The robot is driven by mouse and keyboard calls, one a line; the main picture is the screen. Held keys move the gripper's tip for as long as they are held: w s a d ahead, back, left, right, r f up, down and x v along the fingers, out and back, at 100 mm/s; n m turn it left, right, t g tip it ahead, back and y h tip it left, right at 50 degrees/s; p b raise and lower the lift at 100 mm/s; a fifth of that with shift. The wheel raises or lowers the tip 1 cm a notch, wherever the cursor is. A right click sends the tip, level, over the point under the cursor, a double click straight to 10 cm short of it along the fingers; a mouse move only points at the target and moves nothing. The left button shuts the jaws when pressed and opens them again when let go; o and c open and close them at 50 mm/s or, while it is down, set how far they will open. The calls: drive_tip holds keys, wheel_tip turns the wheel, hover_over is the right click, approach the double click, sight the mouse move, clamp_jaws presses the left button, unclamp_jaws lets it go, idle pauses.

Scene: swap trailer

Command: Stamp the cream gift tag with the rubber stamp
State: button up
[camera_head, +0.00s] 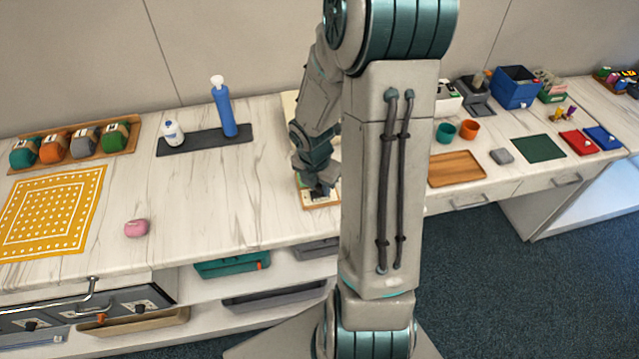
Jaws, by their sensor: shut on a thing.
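My gripper (319,190) points down near the front edge of the counter, left of my upright arm link. It is shut on a small dark thing, most likely the rubber stamp, which the fingers mostly hide. Below it lies a small wooden-edged board or tray (322,206) with a pale surface, partly covered by my gripper and arm. Whether the held thing touches it I cannot tell. I cannot make out the cream gift tag for certain. A cream-coloured surface (289,105) shows partly behind my arm.
A dark mat (178,146) holds a blue bottle (224,110) and a white bottle (173,133). A pink item (136,228) and a yellow patterned cloth (50,211) lie left. Right are a wooden board (456,169), cups and boxes. The counter between pink item and gripper is clear.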

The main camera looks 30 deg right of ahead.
drive_tip(key=shift+s, duration=0.1)
idle(0.3)
wheel_tip(320, 180, up, 7)
drive_tip(key=p, duration=0.7)
drive_tip(key=shift+p, duration=0.4)
idle(0.6)
